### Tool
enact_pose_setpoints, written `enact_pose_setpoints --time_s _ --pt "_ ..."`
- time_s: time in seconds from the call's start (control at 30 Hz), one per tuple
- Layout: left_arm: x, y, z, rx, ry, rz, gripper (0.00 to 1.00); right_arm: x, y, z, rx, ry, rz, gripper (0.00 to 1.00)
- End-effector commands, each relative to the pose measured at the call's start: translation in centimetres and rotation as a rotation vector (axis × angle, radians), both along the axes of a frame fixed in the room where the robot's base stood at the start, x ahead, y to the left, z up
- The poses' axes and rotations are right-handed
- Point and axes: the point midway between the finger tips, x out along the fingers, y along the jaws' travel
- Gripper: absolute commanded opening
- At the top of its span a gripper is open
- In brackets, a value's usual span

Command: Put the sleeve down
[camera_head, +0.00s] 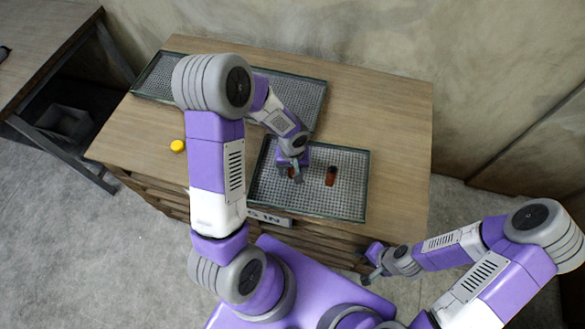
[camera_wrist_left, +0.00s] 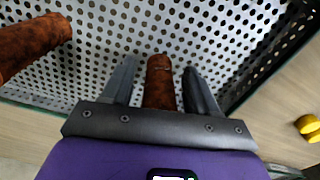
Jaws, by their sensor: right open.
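A rust-brown sleeve (camera_wrist_left: 159,82) sits between the two fingers of my left gripper (camera_wrist_left: 161,85) in the left wrist view, with a narrow gap on each side, so the fingers are open around it. In the head view my left gripper (camera_head: 294,174) is low over the front perforated tray (camera_head: 345,205), and this sleeve is mostly hidden by it. A second rust-brown sleeve (camera_head: 331,176) is on the same tray just to the right; it also shows at upper left in the wrist view (camera_wrist_left: 32,42). My right gripper (camera_head: 372,268) is open and empty in front of the table.
A longer perforated tray (camera_head: 305,95) lies along the back of the wooden table (camera_head: 395,130), partly behind my left arm. A yellow round object (camera_head: 177,146) is near the table's left front edge. The table's right side is bare. Another table (camera_head: 35,45) stands at far left.

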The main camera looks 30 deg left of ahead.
Motion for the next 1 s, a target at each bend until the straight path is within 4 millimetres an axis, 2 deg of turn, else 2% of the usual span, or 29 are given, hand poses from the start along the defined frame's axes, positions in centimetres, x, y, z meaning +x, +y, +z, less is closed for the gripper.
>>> enact_pose_setpoints --time_s 0.27,0.37,0.7,0.83,1.0 --pt "0.0 0.0 0.5 0.000 0.000 0.000 0.59 0.0 0.0 0.6 0.000 0.000 0.000 0.43" --pt "0.1 0.0 2.1 0.001 -0.004 0.001 0.59 0.0 0.0 1.1 0.000 0.000 0.000 0.43" --pt "0.1 0.0 9.5 0.001 -0.005 -0.001 0.59 0.0 0.0 3.2 0.000 0.000 0.000 0.43" --pt "0.1 0.0 11.3 0.000 -0.002 -0.001 0.59 0.0 0.0 3.6 0.000 0.000 0.000 0.43" --pt "0.0 0.0 12.3 0.000 0.000 0.000 0.59 0.0 0.0 3.7 0.000 0.000 0.000 0.43"
